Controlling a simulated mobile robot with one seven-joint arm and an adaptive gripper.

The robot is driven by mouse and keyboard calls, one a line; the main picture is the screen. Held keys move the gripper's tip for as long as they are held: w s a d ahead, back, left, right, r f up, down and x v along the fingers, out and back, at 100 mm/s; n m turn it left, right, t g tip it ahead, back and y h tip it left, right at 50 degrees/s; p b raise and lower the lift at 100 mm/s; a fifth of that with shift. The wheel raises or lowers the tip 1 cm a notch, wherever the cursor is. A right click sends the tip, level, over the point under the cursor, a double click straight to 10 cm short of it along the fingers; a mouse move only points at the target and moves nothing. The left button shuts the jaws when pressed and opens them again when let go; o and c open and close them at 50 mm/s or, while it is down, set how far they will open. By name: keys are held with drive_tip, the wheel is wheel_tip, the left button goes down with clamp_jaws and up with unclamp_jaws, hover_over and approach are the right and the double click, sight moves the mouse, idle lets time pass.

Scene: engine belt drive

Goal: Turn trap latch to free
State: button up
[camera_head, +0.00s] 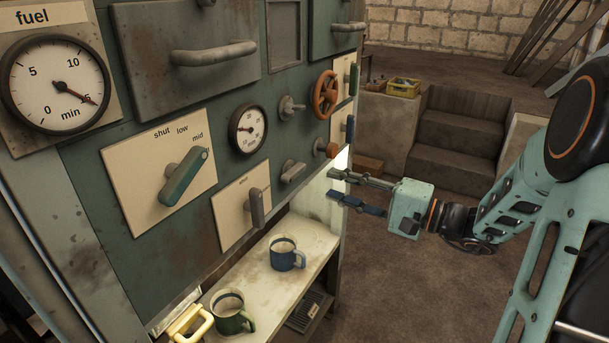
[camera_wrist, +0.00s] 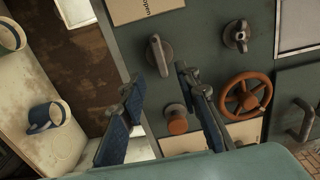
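No label in view can be read as the trap latch, so I cannot tell for sure which handle it is. A grey lever handle (camera_head: 292,171) sits low on the green panel. It also shows in the wrist view (camera_wrist: 160,55), just beyond my fingertips. An orange-brown knob (camera_head: 325,148) is beside it and shows between the fingers in the wrist view (camera_wrist: 177,122). My gripper (camera_head: 335,184) is open and empty, right of the panel's lower edge. Its blue-padded fingers (camera_wrist: 160,84) are spread apart. Two cream plates with small levers (camera_head: 350,128) are at the panel's right edge, partly hidden in the wrist view.
A red handwheel (camera_head: 325,95), a grey cross knob (camera_head: 291,107) and a dial (camera_head: 248,130) are above. A green lever (camera_head: 184,176) points near "mid". Mugs (camera_head: 287,253) stand on the shelf (camera_head: 270,295) below. Floor right of the panel is clear.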

sight(298, 174)
drive_tip(key=x, duration=0.9)
drive_tip(key=shift+c, duration=0.5)
clamp_jaws()
